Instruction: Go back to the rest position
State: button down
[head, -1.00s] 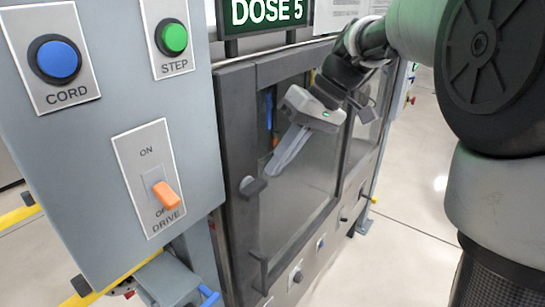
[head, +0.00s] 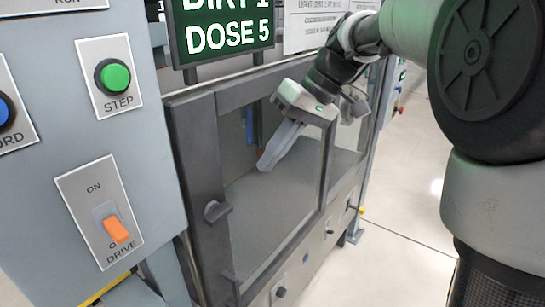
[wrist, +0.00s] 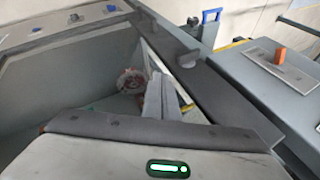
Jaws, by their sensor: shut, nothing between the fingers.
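The fingers are together and empty. In the wrist view the shut fingers (wrist: 160,98) show beyond the grey gripper body. The dark door handle (head: 217,211) is below and left of the fingertips, apart from them.
A grey control panel at left carries a green STEP button (head: 114,76) and an orange DRIVE switch (head: 117,230), its lever down. A sign (head: 222,30) reading DOSE 5 stands above the cabinet. Open floor (head: 405,215) lies right of the cabinet.

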jog(key=s+d+f+m+t+h, duration=0.3)
jog(key=s+d, duration=0.3)
jog(key=s, duration=0.2)
jog(key=s+d+f+m+t+h, duration=0.2)
jog(key=s+d+m+t+h, duration=0.1)
jog(key=s+d, duration=0.4)
jog(key=s+m, duration=0.1)
jog(key=s, duration=0.1)
jog(key=shift+s+d+f+h, duration=0.2)
jog(key=shift+s+f+h, duration=0.1)
jog(key=shift+f, duration=0.1)
